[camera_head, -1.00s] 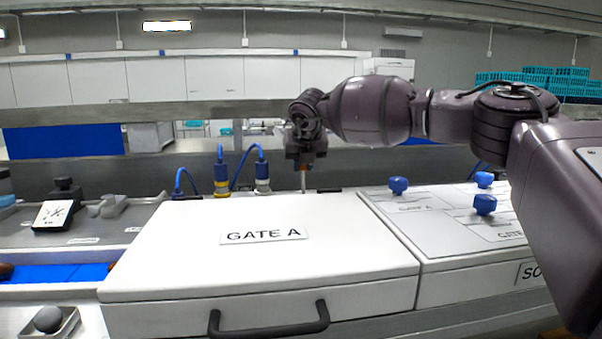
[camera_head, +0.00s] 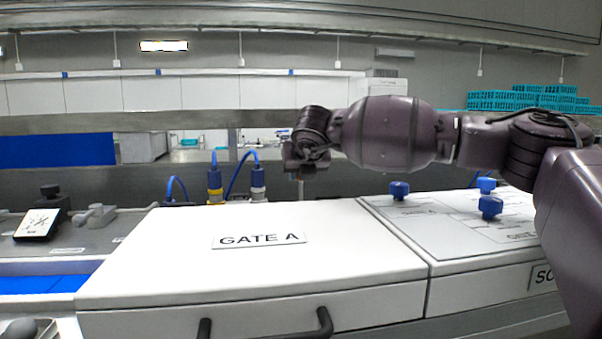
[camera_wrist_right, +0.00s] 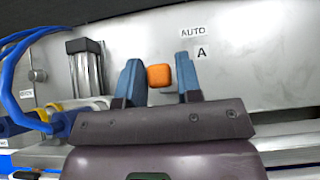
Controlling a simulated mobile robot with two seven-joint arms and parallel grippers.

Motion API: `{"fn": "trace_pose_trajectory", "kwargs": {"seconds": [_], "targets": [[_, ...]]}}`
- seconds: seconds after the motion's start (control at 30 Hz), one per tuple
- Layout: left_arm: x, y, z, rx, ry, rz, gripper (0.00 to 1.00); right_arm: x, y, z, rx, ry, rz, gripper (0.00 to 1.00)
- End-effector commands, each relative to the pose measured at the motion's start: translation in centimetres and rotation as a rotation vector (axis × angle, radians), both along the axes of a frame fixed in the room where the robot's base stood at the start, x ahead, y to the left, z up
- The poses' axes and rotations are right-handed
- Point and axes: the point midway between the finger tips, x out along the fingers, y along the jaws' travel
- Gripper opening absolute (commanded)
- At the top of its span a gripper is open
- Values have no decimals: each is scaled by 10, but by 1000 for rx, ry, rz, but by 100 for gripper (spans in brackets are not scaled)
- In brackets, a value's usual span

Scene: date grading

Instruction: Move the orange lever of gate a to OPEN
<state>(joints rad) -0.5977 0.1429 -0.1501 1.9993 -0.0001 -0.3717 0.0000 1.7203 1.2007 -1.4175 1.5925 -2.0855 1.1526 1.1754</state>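The orange lever's knob (camera_wrist_right: 159,76) shows in the right wrist view, between the two blue fingers of my right gripper (camera_wrist_right: 159,84). The fingers stand apart on either side of the knob, with a small gap on the right; on the left I cannot tell whether finger and knob touch. A sign A (camera_wrist_right: 202,52) and a sign AUTO (camera_wrist_right: 193,32) are on the metal panel behind. In the head view my right gripper (camera_head: 303,168) hangs behind the white box labelled GATE A (camera_head: 320,265), above a thin upright stem (camera_head: 300,190). My left gripper is not in view.
Blue cables with connectors (camera_head: 215,182) stand left of the gripper. Blue knobs (camera_head: 399,190) rise from the white panel at right. A dark handle (camera_head: 324,322) juts from the box front. A grey cylinder (camera_wrist_right: 88,70) stands left of the fingers.

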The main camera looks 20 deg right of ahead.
Motion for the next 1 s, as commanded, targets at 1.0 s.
{"fn": "trace_pose_trajectory", "kwargs": {"seconds": [1.0], "targets": [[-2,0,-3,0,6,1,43,-67,17,56,0,1,1,49]]}}
